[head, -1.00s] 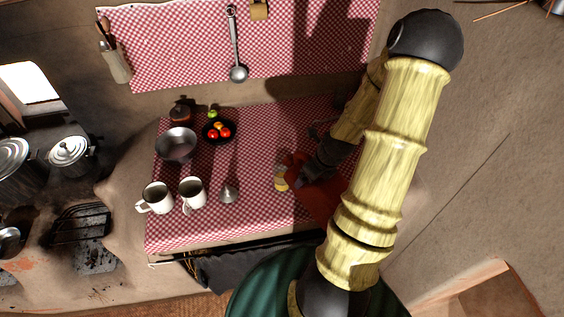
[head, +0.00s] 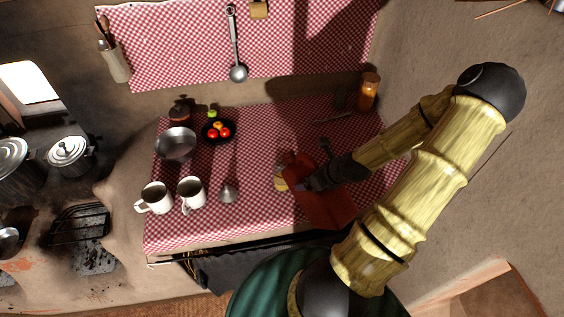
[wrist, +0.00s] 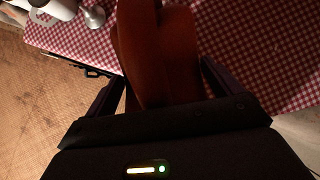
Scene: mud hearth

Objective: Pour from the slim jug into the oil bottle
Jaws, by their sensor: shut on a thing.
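The slim jug, reddish brown (head: 325,206), is held by my gripper (head: 311,181) on the right part of the checked cloth. It looks tilted, with its narrower end toward the upper left. In the wrist view the jug (wrist: 158,50) fills the space between my fingers (wrist: 160,88), which are shut on it. A small yellowish vessel (head: 280,180), likely the oil bottle, stands just left of the jug and is partly hidden by it. I cannot tell whether the two touch or whether any liquid flows.
Two white mugs (head: 157,197) and a metal funnel (head: 228,192) stand to the left. A metal bowl (head: 176,145) and a black plate of fruit (head: 218,131) are behind. An amber jar (head: 369,92) stands at the back right.

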